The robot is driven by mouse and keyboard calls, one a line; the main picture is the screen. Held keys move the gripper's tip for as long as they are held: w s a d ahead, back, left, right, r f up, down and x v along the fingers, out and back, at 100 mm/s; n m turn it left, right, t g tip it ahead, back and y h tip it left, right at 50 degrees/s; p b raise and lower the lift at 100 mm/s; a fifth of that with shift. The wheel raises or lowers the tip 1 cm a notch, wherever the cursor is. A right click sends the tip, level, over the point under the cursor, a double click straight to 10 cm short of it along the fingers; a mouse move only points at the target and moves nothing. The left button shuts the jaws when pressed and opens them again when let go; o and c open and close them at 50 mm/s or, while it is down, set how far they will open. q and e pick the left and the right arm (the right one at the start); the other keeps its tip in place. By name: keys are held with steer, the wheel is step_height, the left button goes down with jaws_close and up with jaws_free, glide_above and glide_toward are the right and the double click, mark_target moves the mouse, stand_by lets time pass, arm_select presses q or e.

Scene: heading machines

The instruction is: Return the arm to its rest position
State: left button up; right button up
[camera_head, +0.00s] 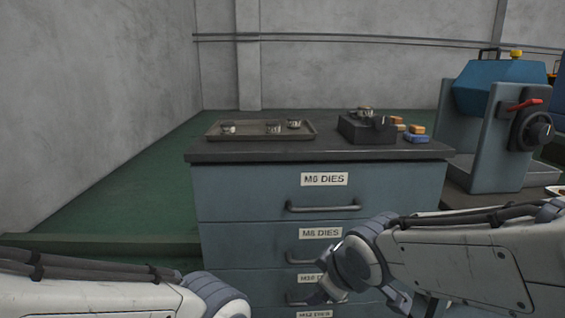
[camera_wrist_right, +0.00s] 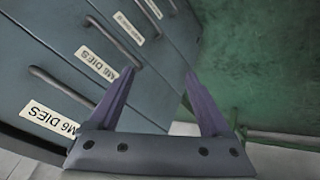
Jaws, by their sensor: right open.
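My right arm (camera_head: 455,262) comes in from the right in the head view, in front of the drawer cabinet. Its gripper (camera_head: 325,290) is low before the lower drawers and partly hidden by its own wrist. In the right wrist view the right gripper (camera_wrist_right: 160,100) is open, its two fingers apart with nothing between them. Drawer fronts and green floor lie beyond the fingers. My left arm (camera_head: 110,298) shows at the lower left of the head view; its gripper is out of the picture.
The blue-grey cabinet (camera_head: 240,188) has labelled drawers with bar handles, all looking shut. On its top are a tray (camera_head: 215,137) with several small metal dies, a dark block (camera_head: 350,130) and small coloured blocks (camera_head: 417,129). A blue machine (camera_head: 490,140) stands right. Green floor (camera_head: 120,200) is clear at left.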

steer(key=s+a+f+m+g, duration=0.15)
steer(key=s+f+g, duration=0.25)
steer(key=s, duration=0.6)
steer(key=s+a+f+m+g, duration=0.1)
steer(key=s+a+f+g, duration=0.15)
steer(key=s, duration=0.75)
step_height(320, 180, up, 36)
steer(key=w+p, duration=0.1)
steer(key=p, duration=3.6)
steer(key=shift+d+r+h, duration=0.25)
steer(key=shift+d+h, duration=0.05)
steer(key=shift+g, duration=0.25)
